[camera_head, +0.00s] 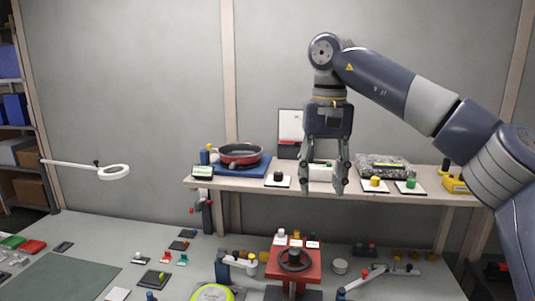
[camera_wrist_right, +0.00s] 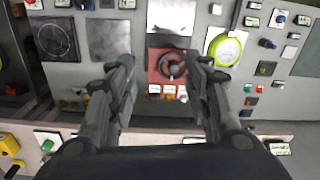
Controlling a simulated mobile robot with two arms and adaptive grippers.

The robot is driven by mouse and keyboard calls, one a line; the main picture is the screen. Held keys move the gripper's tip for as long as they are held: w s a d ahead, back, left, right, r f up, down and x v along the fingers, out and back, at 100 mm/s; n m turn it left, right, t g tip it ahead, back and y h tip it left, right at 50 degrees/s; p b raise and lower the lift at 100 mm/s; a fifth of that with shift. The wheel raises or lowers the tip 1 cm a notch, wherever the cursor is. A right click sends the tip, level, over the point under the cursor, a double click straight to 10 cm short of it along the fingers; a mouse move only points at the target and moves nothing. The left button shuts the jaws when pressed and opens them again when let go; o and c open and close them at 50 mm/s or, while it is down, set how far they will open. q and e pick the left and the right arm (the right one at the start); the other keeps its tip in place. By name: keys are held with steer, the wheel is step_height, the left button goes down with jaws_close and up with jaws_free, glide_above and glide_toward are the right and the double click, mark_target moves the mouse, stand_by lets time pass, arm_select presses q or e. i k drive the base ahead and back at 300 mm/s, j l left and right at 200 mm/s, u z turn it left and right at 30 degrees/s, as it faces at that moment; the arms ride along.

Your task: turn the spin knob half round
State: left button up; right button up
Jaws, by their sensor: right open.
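My right gripper (camera_head: 322,186) points down in front of the shelf, its two fingers apart and nothing between them. In the right wrist view its fingers (camera_wrist_right: 160,68) frame a red box (camera_wrist_right: 153,78) with a black handwheel (camera_wrist_right: 171,65). In the head view the handwheel (camera_head: 294,260) sits on the red box (camera_head: 312,267) on the bench, well below the fingers. Small knobs on white plates stand on the shelf: a black one (camera_head: 278,176), a yellow one (camera_head: 375,181) and a green one (camera_head: 411,182). I cannot tell which is the spin knob. My left gripper is not in view.
The shelf (camera_head: 240,187) also holds a red pan (camera_head: 240,154) on a blue base. A yellow-green round device (camera_head: 212,293) is left of the red box. Small switches crowd the bench; a green mat (camera_head: 65,278) lies at left.

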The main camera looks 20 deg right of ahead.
mark_target(278, 176)
steer(key=i, duration=1)
